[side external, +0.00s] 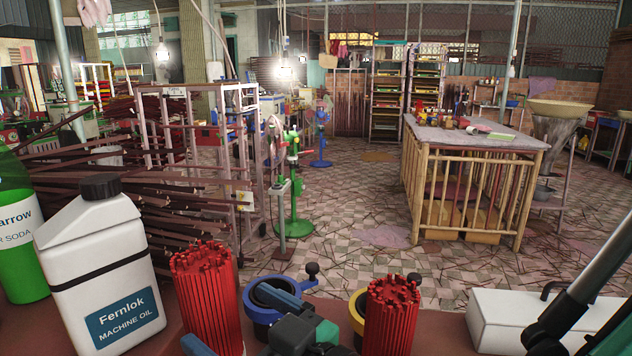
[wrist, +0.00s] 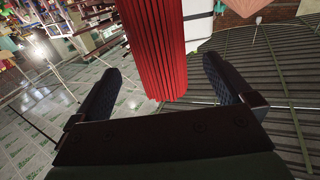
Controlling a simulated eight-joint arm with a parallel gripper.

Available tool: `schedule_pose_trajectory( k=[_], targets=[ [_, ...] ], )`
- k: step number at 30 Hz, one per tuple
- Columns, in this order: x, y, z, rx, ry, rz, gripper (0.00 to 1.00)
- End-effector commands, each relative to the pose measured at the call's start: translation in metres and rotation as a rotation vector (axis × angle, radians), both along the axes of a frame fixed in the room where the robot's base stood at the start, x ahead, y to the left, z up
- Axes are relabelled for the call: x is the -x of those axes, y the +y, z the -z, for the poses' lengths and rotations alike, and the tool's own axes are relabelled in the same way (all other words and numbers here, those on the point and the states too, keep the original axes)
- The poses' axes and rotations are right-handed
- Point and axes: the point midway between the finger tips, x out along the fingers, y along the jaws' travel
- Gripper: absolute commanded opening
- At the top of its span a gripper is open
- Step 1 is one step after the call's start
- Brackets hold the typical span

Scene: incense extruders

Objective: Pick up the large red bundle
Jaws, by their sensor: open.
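A large red bundle (side external: 207,297) of upright sticks stands at the front left of the red-brown surface, beside the white oil jug. A second, slimmer red bundle (side external: 390,318) stands to its right. My gripper (side external: 225,315) is open, with one blue finger to the right of the large bundle and the other low at its front. In the wrist view, a red bundle (wrist: 158,45) extends down between the two dark fingers of my open gripper (wrist: 161,68). Gaps show on both sides there. The lower part of the large bundle is partly hidden in the side view.
The white machine oil jug (side external: 105,265) and a green soda bottle (side external: 18,230) stand close left of the large bundle. A blue round-rimmed object (side external: 262,313) and a yellow one stand between the bundles. A white box (side external: 500,322) is at the right.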

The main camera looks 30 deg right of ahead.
Motion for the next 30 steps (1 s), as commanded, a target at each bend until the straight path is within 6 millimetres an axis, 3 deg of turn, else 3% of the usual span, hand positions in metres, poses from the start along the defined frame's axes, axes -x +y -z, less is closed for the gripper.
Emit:
schedule_pose_trajectory(
  k=[5, 18, 26, 30],
  targets=[
    [-0.003, 0.0, 0.01, 0.0, 0.0, 0.002, 1.0],
    [-0.051, 0.017, 0.01, 0.0, 0.001, 0.003, 1.0],
    [-0.053, 0.018, 0.01, 0.0, 0.001, 0.001, 1.0],
    [-0.053, 0.018, 0.01, 0.0, 0.001, 0.001, 0.66]
  ],
)
